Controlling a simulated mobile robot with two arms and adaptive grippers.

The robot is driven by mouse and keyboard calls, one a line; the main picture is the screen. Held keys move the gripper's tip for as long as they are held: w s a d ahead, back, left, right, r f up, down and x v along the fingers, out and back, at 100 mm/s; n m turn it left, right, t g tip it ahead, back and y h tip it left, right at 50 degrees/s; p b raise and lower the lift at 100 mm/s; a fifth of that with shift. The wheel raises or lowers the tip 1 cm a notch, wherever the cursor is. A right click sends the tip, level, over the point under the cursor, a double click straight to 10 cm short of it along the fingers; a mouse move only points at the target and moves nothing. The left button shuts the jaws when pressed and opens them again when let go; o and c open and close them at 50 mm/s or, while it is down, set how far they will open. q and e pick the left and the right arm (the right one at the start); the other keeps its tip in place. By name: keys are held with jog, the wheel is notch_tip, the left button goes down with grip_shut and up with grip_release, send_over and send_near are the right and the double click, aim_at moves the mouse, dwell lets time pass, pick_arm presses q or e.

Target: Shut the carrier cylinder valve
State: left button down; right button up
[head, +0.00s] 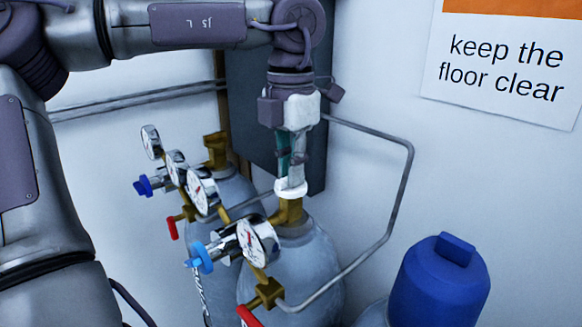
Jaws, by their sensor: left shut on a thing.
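My left gripper (290,180) reaches straight down from above onto the top of the front grey gas cylinder (315,262). It is shut on the white valve handwheel (291,191), which sits above the brass valve body (288,212). The fingers hide part of the wheel, and I cannot tell how far it is turned. A regulator with a round gauge (257,243) and a light blue knob (200,258) is fixed to this valve. My right gripper is out of view.
A second grey cylinder (232,190) with a brass valve (216,150), gauges and a dark blue knob (145,186) stands behind left. A bent grey pipe (408,180) runs close to the right of my gripper. A blue-capped cylinder (437,285) stands front right.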

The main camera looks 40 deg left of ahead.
pick_arm(q)
jog(key=shift+r, duration=0.1)
dwell(0.4)
jog(key=c, duration=1.2)
grip_release()
notch_tip(320, 180, up, 12)
